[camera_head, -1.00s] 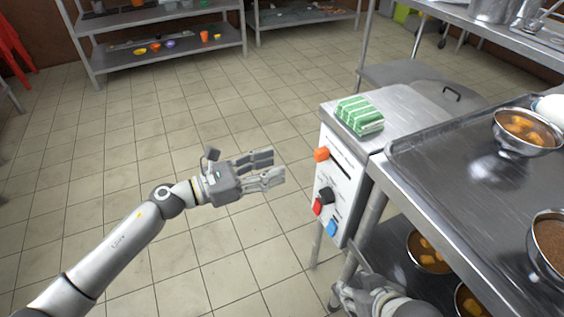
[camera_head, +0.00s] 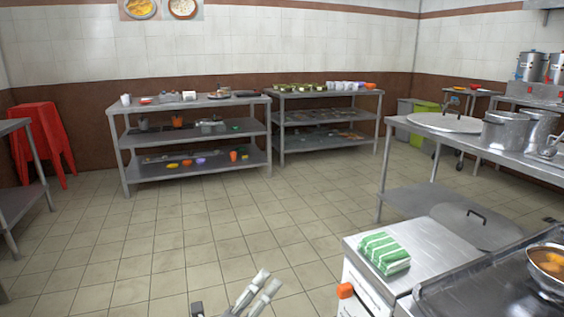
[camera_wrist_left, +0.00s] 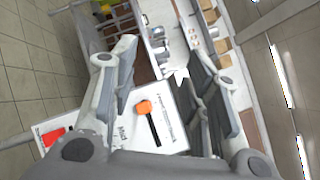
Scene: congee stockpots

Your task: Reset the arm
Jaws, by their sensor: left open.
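My left gripper (camera_head: 255,292) shows at the bottom edge of the head view, its two fingers apart and nothing between them. In the left wrist view its open fingers (camera_wrist_left: 160,85) frame a white control panel (camera_wrist_left: 155,118) with an orange knob (camera_wrist_left: 144,107) and a red knob (camera_wrist_left: 53,137). The gripper is clear of the panel in the head view, to its left over the floor. My left arm is mostly out of the head view. My right gripper is not in view.
A green striped cloth (camera_head: 384,252) lies on the steel cabinet top at the right. A tray (camera_head: 450,290) holds a bowl of food (camera_head: 546,262). Shelves (camera_head: 195,103) stand at the back, and a red stool (camera_head: 44,140) is at left. The tiled floor (camera_head: 200,240) between is clear.

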